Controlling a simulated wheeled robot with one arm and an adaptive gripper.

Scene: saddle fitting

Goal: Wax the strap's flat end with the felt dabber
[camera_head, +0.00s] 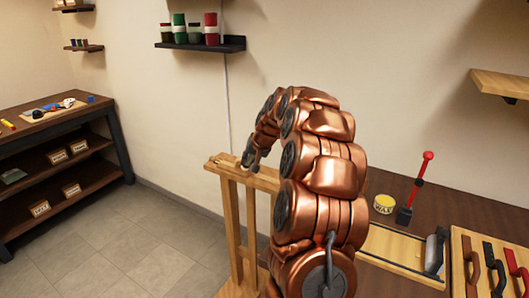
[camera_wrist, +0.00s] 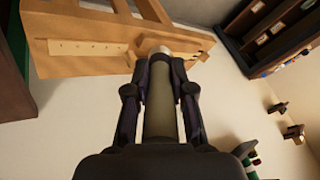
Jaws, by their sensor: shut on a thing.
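In the wrist view my gripper (camera_wrist: 160,82) is shut on the felt dabber (camera_wrist: 160,112), an olive-grey cylindrical handle with a pale rounded tip pointing away from me. The tip is over or against the wooden stand's top beam; I cannot tell whether it touches. A pale strip with a row of small holes, apparently the strap (camera_wrist: 88,48), lies along this beam left of the tip. The tip hides part of the beam. In the head view the arm's end is small beside the wooden stand (camera_head: 262,181). A yellow wax tin (camera_head: 383,204) stands on the dark bench.
A red-handled tool (camera_head: 424,172) stands upright in a black base beside the tin. A wooden tray (camera_head: 390,249) and a board with several straps or handles (camera_head: 510,245) lie at the right. A dark shelf unit (camera_head: 125,140) stands left, with open floor between.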

